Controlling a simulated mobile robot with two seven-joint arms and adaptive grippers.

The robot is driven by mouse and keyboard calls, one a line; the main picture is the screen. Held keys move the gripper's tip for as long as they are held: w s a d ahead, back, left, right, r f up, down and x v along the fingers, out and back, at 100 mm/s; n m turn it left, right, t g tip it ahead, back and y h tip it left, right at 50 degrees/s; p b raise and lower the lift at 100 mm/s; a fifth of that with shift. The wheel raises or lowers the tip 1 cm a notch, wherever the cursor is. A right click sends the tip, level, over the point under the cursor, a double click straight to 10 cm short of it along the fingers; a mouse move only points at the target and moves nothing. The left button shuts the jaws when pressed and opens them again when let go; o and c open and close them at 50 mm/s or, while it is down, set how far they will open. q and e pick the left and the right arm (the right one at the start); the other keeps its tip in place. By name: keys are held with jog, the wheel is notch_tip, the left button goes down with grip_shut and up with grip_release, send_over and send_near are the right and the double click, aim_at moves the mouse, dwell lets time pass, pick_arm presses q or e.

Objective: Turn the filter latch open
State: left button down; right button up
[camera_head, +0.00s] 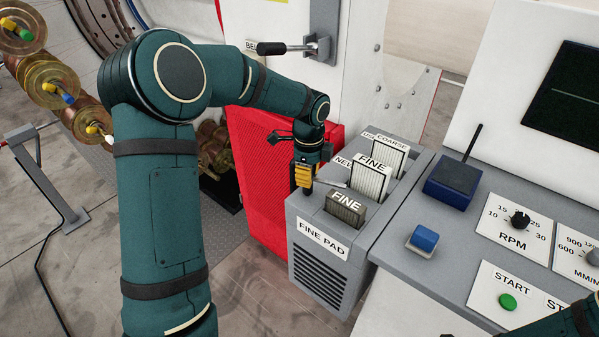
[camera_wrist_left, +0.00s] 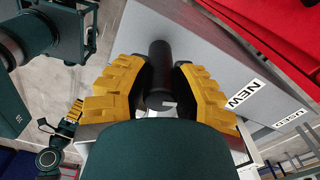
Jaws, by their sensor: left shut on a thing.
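My left gripper (camera_head: 304,176) reaches down at the left edge of the grey filter box (camera_head: 320,270), beside the NEW label. In the left wrist view its yellow fingers are shut on a dark round handle (camera_wrist_left: 160,75), which appears to be the filter latch. In the head view the gripper hides most of the latch; a thin grey rod (camera_head: 332,183) shows beside the fingers. Filters marked FINE (camera_head: 345,207), FINE (camera_head: 369,180) and COARSE (camera_head: 389,158) stand in the box. My right gripper shows small in the left wrist view (camera_wrist_left: 72,118); its jaws are unclear.
A red mesh panel (camera_head: 262,190) stands left of the box. A black-handled lever (camera_head: 285,48) is on the white panel above. Right of the box are a blue block (camera_head: 424,239), a blue box with antenna (camera_head: 452,184) and a control panel with an RPM knob (camera_head: 520,220).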

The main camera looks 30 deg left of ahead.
pick_arm(q)
jog(key=n, duration=0.3)
jog(key=n+p, duration=0.1)
jog(key=n, duration=0.7)
jog(key=shift+n, duration=1.6)
jog(key=c, duration=0.7)
grip_release()
